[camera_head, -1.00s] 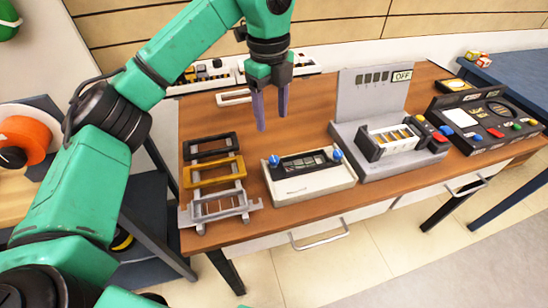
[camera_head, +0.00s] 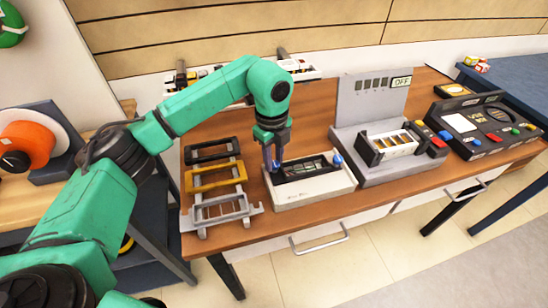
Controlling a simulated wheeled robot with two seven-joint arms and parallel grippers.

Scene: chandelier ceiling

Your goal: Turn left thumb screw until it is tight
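A white box device (camera_head: 311,190) with a dark top panel (camera_head: 304,169) sits near the front edge of the wooden table. A blue thumb screw (camera_head: 337,160) shows at the right end of the panel. The left thumb screw is at the other end, mostly hidden by my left gripper (camera_head: 272,160). My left gripper points down over that left end, its fingers around or right beside the screw. I cannot tell whether the fingers are closed on it. My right gripper is not in view.
Black, yellow (camera_head: 214,174) and grey frames lie left of the device. A grey fixture with an OFF sign (camera_head: 402,82) stands to its right, and a black control panel (camera_head: 485,122) is beyond. White racks (camera_head: 300,72) are behind.

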